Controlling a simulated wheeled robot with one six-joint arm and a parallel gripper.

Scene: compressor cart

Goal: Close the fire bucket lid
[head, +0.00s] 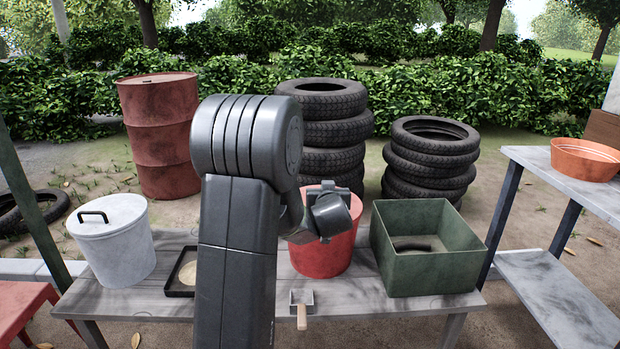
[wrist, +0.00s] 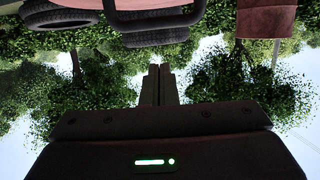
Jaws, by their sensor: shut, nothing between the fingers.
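The red fire bucket (head: 335,262) stands on the grey bench, right of centre in the head view. My arm covers its left side, and my wrist hides most of its top. I cannot make out the lid's position in the head view. In the wrist view, which is upside down, a reddish surface (wrist: 128,5) with a dark curved bar (wrist: 155,24) shows at the top edge; I cannot tell whether this is the lid or the bucket. My gripper (wrist: 158,68) is shut and empty, its fingers apart from that bar. The fingers are not clear in the head view.
A grey lidded bucket (head: 118,252) and a black tray (head: 180,292) stand left on the bench (head: 350,304). A green box (head: 435,272) is close on the bucket's right. A small wooden-handled tool (head: 301,315) lies in front. Tyre stacks (head: 330,133) stand behind.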

